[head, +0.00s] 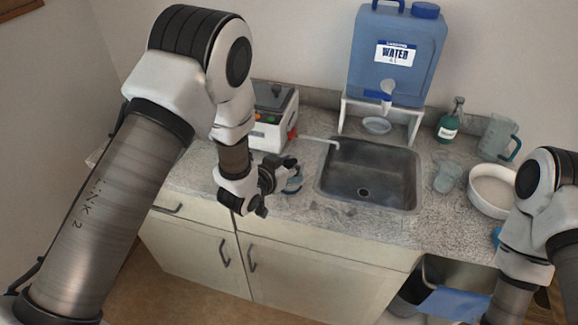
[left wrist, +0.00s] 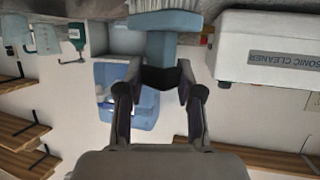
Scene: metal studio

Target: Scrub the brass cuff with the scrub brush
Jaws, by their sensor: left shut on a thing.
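My left gripper (head: 283,175) is over the counter's front edge, left of the sink. It is shut on the scrub brush (head: 294,184), a blue-grey piece mostly hidden by the fingers in the head view. In the left wrist view, the gripper (left wrist: 162,80) holds the blue-grey brush body (left wrist: 161,45) between its two fingers, with pale bristles at the picture's top. I cannot make out the brass cuff in either view. My right arm enters at the lower right of the head view, but its gripper is out of frame.
The sink (head: 370,172) lies right of the left gripper. An ultrasonic cleaner (head: 268,135) stands behind the gripper. A blue water container (head: 397,55) on a white stand is at the back. A green bottle (head: 450,121), clear jug (head: 497,137), cup (head: 447,176) and white bowl (head: 487,207) crowd the right side.

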